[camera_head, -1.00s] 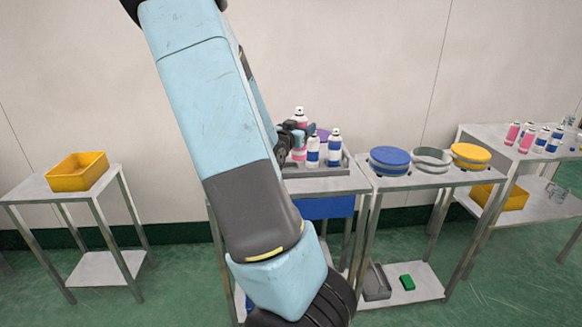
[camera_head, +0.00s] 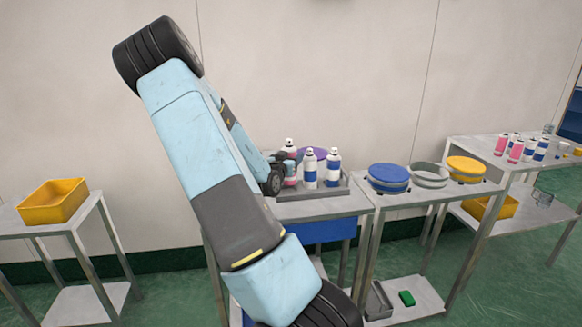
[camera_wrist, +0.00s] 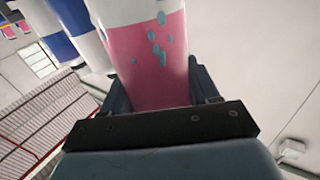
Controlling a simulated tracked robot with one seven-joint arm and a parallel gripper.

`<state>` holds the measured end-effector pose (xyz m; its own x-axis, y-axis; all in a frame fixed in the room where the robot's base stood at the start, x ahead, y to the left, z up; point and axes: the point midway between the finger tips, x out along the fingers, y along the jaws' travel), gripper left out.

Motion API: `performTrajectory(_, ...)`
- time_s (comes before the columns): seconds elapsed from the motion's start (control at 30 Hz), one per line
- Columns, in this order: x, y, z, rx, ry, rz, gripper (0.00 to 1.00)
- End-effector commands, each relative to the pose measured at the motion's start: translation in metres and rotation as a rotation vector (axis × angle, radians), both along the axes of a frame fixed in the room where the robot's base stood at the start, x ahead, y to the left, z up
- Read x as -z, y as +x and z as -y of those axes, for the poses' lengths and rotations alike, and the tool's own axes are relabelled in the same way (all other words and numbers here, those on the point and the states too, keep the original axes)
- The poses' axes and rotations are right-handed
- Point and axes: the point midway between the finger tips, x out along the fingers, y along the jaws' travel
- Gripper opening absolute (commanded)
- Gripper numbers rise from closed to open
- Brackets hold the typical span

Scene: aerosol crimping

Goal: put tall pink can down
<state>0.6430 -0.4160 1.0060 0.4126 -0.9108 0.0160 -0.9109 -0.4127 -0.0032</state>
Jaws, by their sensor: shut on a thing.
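The tall pink can (camera_wrist: 150,60), white above and pink below with blue-grey specks, is between the jaws of my gripper (camera_wrist: 160,98) in the wrist view. In the head view the can (camera_head: 290,165) stands upright at the left end of the grey tray (camera_head: 325,191) on the middle table, partly hidden by my gripper (camera_head: 283,162). I cannot tell whether its base touches the tray. Two blue-and-white cans (camera_head: 310,168) (camera_head: 333,167) stand in the tray to its right.
A purple disc (camera_head: 316,154) shows behind the cans. Blue (camera_head: 389,175) and yellow (camera_head: 466,167) round turntables and a grey ring (camera_head: 430,174) sit to the right. More cans (camera_head: 515,151) stand on the far right table. A yellow bin (camera_head: 53,201) is at left.

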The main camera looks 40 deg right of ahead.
Motion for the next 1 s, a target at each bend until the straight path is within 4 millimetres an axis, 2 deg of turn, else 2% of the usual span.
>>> performTrajectory(0.03,0.010,-0.001,-0.002,0.000,0.017,-0.013,0.19)
performTrajectory(0.37,0.048,0.003,-0.004,-0.005,0.025,-0.019,0.19)
performTrajectory(0.73,0.053,-0.002,0.005,0.008,0.025,-0.017,0.19)
performTrajectory(0.77,0.053,-0.002,0.005,0.008,0.024,-0.017,0.12)
performTrajectory(0.8,0.052,-0.001,0.004,0.006,0.023,-0.017,0.63)
performTrajectory(1.0,0.049,0.003,0.000,-0.003,0.017,-0.012,0.82)
